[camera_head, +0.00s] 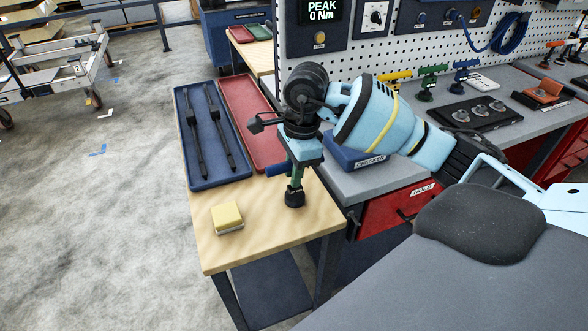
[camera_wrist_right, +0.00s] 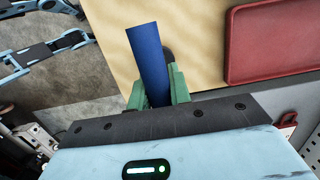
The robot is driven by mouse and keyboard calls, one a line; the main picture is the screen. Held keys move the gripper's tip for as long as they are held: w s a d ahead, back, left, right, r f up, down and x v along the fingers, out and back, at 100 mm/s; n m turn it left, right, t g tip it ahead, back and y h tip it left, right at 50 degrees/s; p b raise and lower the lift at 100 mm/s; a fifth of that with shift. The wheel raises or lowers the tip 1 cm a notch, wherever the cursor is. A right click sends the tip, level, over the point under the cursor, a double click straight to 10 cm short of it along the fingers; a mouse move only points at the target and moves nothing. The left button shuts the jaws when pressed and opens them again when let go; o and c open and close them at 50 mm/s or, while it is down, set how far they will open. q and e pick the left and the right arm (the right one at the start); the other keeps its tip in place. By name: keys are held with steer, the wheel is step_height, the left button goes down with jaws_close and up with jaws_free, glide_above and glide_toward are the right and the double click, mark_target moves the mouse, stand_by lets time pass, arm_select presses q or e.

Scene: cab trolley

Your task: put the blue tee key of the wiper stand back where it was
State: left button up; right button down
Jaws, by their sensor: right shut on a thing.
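My right gripper (camera_head: 293,170) points down over the wooden table (camera_head: 262,232), near its right edge. Its green fingers are shut on the blue tee key (camera_head: 277,170), whose blue bar sticks out to the left. In the right wrist view, the blue bar (camera_wrist_right: 149,58) lies between the green fingers (camera_wrist_right: 158,90). A black round piece (camera_head: 294,196) shows directly below the fingers; I cannot tell whether it belongs to the key or is a holder on the table. I cannot make out the wiper stand for sure. My left gripper is not in view.
A blue tray (camera_head: 213,178) with two black wiper arms and a red tray (camera_head: 258,130) lie behind the gripper. A yellow sponge (camera_head: 227,217) lies at front left. A blue checker box (camera_head: 352,158) stands close right. Yellow, green and blue tee-shaped tools (camera_head: 430,80) stand on the bench.

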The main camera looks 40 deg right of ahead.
steer(key=c, duration=1.3)
jaws_free()
steer(key=r, duration=0.4)
steer(key=d+r, duration=0.1)
steer(key=r, duration=0.7)
steer(key=shift+s+d, duration=0.2)
steer(key=shift+s, duration=0.05)
steer(key=shift+f, duration=0.1)
